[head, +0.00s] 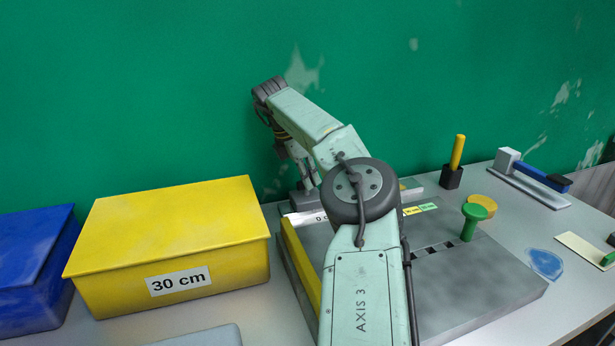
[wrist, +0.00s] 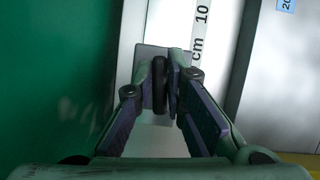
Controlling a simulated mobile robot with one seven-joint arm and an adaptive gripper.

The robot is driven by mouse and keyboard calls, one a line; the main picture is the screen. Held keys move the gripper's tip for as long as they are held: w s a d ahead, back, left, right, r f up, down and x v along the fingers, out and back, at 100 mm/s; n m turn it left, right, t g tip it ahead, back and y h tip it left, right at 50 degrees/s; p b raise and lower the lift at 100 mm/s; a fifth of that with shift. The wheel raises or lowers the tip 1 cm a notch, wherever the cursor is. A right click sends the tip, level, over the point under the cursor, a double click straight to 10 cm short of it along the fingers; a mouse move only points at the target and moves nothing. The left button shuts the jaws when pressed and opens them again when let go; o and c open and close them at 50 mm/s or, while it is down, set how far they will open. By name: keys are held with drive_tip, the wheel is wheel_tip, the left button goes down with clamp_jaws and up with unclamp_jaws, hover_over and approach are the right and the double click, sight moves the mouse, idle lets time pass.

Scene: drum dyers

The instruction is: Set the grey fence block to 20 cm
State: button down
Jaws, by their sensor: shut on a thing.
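The grey fence block shows in the head view (head: 303,201) at the back left of the grey board (head: 480,277), beside the start of the white scale (head: 304,218) marked "0 c". In the wrist view the block's grey plate (wrist: 150,52) and dark upright grip lie beside the "cm" print, short of the "10" on the scale (wrist: 201,30). My gripper (wrist: 166,84) is shut on the block's dark grip, with a finger on each side. In the head view my gripper (head: 306,180) is partly hidden by my arm. A blue "20" tag (wrist: 287,5) is at the wrist view's top right.
A yellow box (head: 215,240) marked "30 cm" and a blue box (head: 40,270) stand to the left. A green knob (head: 473,220), a yellow disc (head: 482,204) and a black holder with a yellow stick (head: 455,165) are to the right. The green wall (head: 180,90) is close behind.

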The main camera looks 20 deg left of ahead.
drive_tip(key=shift+w+d, duration=0.5)
drive_tip(key=shift+d, duration=0.4)
drive_tip(key=c, duration=2.1)
unclamp_jaws()
drive_tip(key=o, duration=0.3)
drive_tip(key=shift+w+d+f, duration=0.1)
drive_tip(key=shift+w+d, duration=0.05)
drive_tip(key=shift+d, duration=0.1)
drive_tip(key=shift+o, duration=0.6)
drive_tip(key=shift+a, duration=0.15)
drive_tip(key=shift+o, duration=0.2)
drive_tip(key=shift+s+a, duration=0.2)
drive_tip(key=shift+a, duration=0.05)
drive_tip(key=shift+s+a+r, duration=0.1)
drive_tip(key=shift+a+r, duration=0.1)
drive_tip(key=shift+r, duration=0.2)
drive_tip(key=v, duration=1.1)
drive_tip(key=shift+r, duration=0.1)
